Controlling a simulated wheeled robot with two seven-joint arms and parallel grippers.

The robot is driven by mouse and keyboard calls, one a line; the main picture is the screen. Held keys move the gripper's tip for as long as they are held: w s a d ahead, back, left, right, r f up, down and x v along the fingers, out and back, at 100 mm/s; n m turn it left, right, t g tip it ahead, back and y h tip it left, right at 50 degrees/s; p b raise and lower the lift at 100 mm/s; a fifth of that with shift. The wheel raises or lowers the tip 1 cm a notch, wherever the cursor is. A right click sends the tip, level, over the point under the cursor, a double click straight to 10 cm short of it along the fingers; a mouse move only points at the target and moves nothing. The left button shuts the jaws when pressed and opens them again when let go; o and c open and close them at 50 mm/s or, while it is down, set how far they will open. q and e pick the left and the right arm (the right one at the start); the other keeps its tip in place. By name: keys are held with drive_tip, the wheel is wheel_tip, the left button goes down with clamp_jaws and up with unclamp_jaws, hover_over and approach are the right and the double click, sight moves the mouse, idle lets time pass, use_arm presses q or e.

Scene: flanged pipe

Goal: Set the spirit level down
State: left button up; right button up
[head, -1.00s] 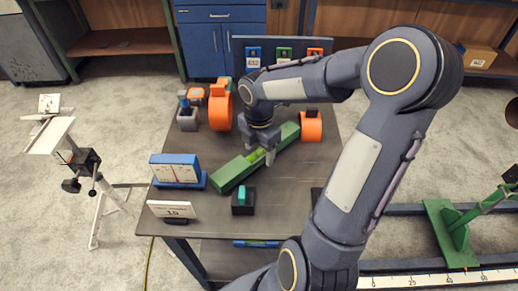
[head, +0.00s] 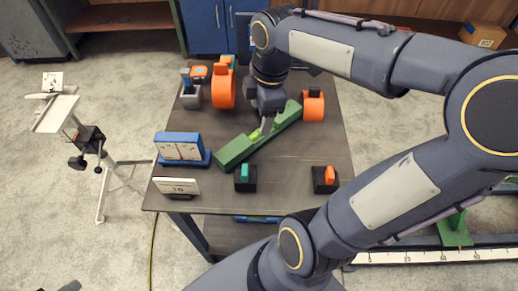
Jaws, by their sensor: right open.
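The spirit level (head: 234,151) is a long green bar with a yellow-green vial near its middle. In the head view it lies diagonally on the dark table (head: 215,196), from lower left to upper right. My right gripper (head: 266,126) points down over the middle of the level, beside the vial, with its jaws open. It hides a small part of the bar. Whether its fingers touch the bar I cannot tell. My left gripper is not in view.
A blue gauge box (head: 181,148), a white card (head: 176,186) and two small black holders (head: 245,178) and (head: 324,180) stand nearer. Bare tabletop lies between them.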

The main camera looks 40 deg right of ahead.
drive_tip(key=s+a+f+m+t+y, duration=0.3)
drive_tip(key=s+a+m, duration=0.5)
drive_tip(key=m, duration=0.7)
drive_tip(key=shift+s+a+t, duration=0.25)
drive_tip(key=shift+s+t, duration=0.35)
drive_tip(key=shift+s, duration=0.3)
